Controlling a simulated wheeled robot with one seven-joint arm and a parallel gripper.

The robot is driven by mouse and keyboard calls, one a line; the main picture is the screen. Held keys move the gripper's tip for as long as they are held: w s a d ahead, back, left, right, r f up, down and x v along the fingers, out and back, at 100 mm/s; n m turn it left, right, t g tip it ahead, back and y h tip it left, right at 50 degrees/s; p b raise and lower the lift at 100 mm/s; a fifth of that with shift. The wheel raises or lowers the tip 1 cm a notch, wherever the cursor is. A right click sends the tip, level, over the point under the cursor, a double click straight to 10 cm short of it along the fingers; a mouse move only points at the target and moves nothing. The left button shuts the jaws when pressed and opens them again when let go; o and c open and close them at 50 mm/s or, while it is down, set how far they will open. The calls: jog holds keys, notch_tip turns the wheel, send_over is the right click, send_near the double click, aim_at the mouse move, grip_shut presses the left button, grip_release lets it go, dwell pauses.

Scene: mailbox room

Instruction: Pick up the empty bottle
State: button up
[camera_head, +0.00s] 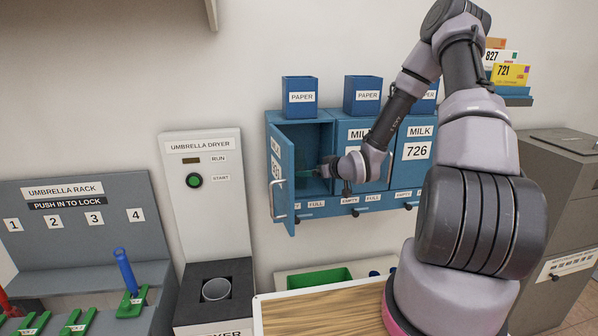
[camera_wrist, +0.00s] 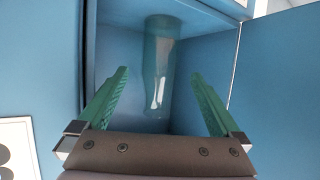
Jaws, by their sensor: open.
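In the wrist view a clear greenish bottle (camera_wrist: 158,75) stands inside a blue compartment. It looks see-through; I cannot tell its contents for sure. My gripper (camera_wrist: 160,85) is open, with its two green fingers apart and the bottle seen between them, farther in. I cannot tell whether the fingers touch it. In the head view my gripper (camera_head: 306,173) reaches into the left milk compartment (camera_head: 302,140) of the blue mailbox unit, whose door (camera_head: 283,180) stands open to the left. The bottle is hard to make out there.
The open door and compartment walls flank my gripper closely. Blue paper holders (camera_head: 299,98) stand on top of the unit. Below are a wooden tabletop (camera_head: 320,311) and a green bin (camera_head: 320,278). An umbrella dryer (camera_head: 205,200) and umbrella rack (camera_head: 75,225) stand left, a grey cabinet (camera_head: 560,195) right.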

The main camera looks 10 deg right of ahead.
send_over(303, 189)
jog(key=w, duration=0.1)
jog(key=shift+d+f, duration=0.1)
jog(key=shift+f, duration=0.95)
jog(key=c, duration=1.5)
jog(key=shift+c, duration=0.2)
jog(key=shift+r, duration=0.2)
